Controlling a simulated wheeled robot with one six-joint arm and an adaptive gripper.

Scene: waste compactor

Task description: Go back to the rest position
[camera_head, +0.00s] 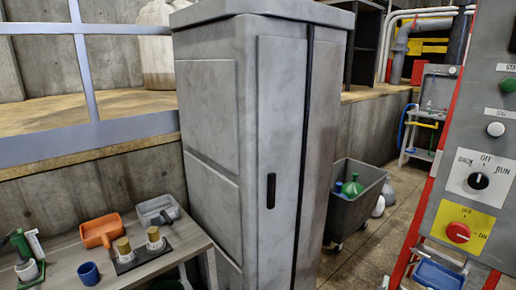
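My gripper is not in the camera view, and no part of my arm can be made out for sure. The view looks onto a tall grey metal cabinet (215,130) in the middle, its door closed, with a dark handle (271,190). A control panel (470,130) stands close on the right. It carries a green button (508,85), a white button (495,129), a black selector knob (478,181) and a red knob on a yellow plate (458,232).
A table (70,262) at lower left holds an orange scoop (101,230), a grey scoop (157,210), a blue cup (88,273) and two tan-topped cylinders on a dark base. A dark wheeled bin (352,212) stands right of the cabinet. Floor shows between bin and panel.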

